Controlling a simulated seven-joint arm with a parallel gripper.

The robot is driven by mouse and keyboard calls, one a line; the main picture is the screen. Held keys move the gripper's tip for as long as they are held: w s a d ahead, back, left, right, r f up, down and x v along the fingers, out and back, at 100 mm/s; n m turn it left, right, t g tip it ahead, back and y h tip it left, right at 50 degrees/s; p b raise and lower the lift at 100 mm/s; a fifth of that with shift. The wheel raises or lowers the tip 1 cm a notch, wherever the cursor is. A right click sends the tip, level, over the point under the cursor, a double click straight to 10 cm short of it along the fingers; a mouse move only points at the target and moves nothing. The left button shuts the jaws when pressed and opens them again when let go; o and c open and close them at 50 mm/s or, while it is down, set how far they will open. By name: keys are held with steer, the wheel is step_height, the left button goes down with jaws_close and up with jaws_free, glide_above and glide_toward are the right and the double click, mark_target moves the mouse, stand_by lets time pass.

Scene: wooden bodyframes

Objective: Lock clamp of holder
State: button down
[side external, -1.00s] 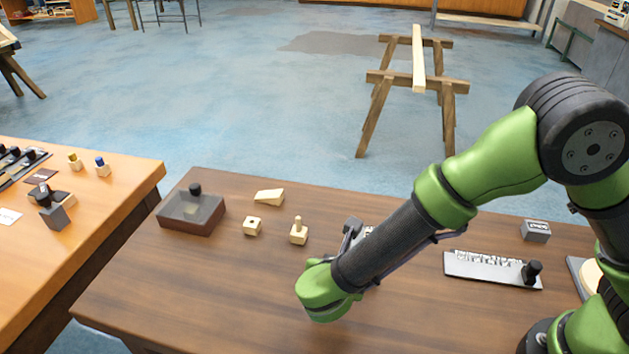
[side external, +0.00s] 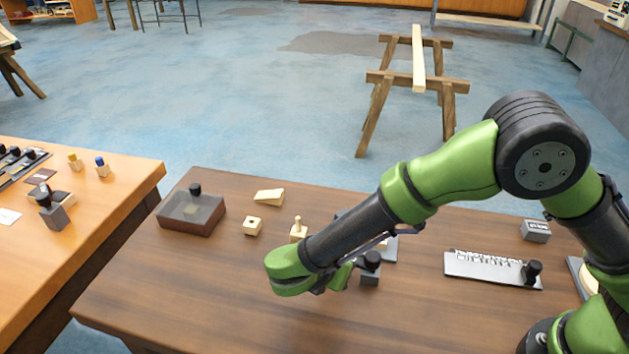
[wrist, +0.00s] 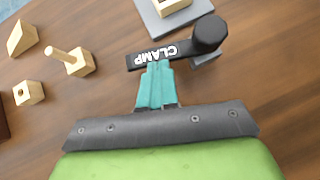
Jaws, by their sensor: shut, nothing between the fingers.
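The clamp (wrist: 170,50) is a black lever with white "CLAMP" lettering and a round black knob (wrist: 208,32) at its right end. In the side view the knob (side external: 372,260) stands over a grey block just right of my wrist. The grey holder plate (wrist: 196,10) lies beyond the lever in the wrist view, with a pale wooden block (wrist: 172,4) on it, cut off by the frame. My gripper (wrist: 158,66) is shut and empty. Its teal fingertips are at the lever's near edge, below the lettering; contact is unclear. My arm covers part of the holder in the side view.
A pegged wooden block (side external: 298,232), a block with a hole (side external: 252,226) and a wedge (side external: 269,197) lie left of the holder. A grey labelled strip (side external: 490,269) lies right. The front left table is clear.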

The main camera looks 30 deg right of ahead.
steer(key=w+m+g, duration=0.1)
steer(key=m, duration=0.1)
steer(key=w+d+m+g, duration=0.1)
steer(key=shift+d+m+g+h, duration=0.15)
steer(key=shift+m+g+h, duration=0.25)
steer(key=d+m+g, duration=0.1)
steer(key=w+m+g, duration=0.1)
steer(key=m, duration=0.1)
steer(key=shift+w+d+m+g, duration=0.1)
steer(key=shift+d+m+g, duration=0.2)
steer(key=shift+d+g, duration=0.1)
steer(key=d+m+g, duration=0.2)
steer(key=m, duration=0.1)
steer(key=shift+w+m+g+y, duration=0.3)
steer(key=shift+w+y, duration=0.05)
steer(key=shift+y, duration=0.05)
steer(key=shift+d+m+g+y, duration=0.45)
steer(key=shift+d+m+g, duration=0.2)
steer(key=shift+m, duration=0.35)
steer(key=shift+d+m+g+y, duration=0.5)
steer(key=shift+m+g, duration=0.15)
steer(key=shift+m, duration=0.35)
